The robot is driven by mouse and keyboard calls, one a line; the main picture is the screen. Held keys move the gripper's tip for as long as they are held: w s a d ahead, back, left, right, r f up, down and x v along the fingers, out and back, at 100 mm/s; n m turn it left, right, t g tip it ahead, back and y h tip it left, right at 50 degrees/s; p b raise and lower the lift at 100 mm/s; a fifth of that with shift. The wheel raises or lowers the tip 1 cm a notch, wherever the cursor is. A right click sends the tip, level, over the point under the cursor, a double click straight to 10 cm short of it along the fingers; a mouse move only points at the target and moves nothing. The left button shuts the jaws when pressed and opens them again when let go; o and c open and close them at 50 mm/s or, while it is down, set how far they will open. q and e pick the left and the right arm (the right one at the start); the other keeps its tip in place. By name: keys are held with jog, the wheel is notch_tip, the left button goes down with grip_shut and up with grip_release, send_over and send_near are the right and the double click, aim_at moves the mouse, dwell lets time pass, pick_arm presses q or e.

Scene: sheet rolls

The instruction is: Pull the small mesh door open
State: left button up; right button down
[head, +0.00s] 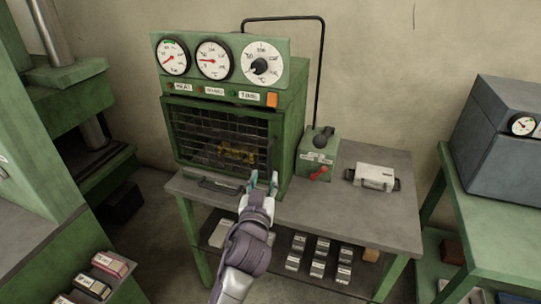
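The mesh door (205,130) is a dark wire grid in the front of a green cabinet (290,130) and looks shut. A yellow object (236,153) shows behind the mesh. A dark bar like a handle (215,185) runs along the door's lower edge.
The cabinet stands on a grey-topped table (340,222) with several small boxes on the shelf below. A green box with a red lever (318,155) and a white case (374,177) stand to the right. Gauges and a dial (262,62) sit above the door. A green press (70,90) is at left.

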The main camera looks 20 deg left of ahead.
aim_at(270, 159)
pick_arm(q)
jog(key=w, duration=0.3)
jog(key=w+a+p, duration=0.1)
jog(key=w, duration=0.5)
jog(key=shift+w+a, duration=0.2)
jog(key=shift+w, duration=0.15)
grip_shut()
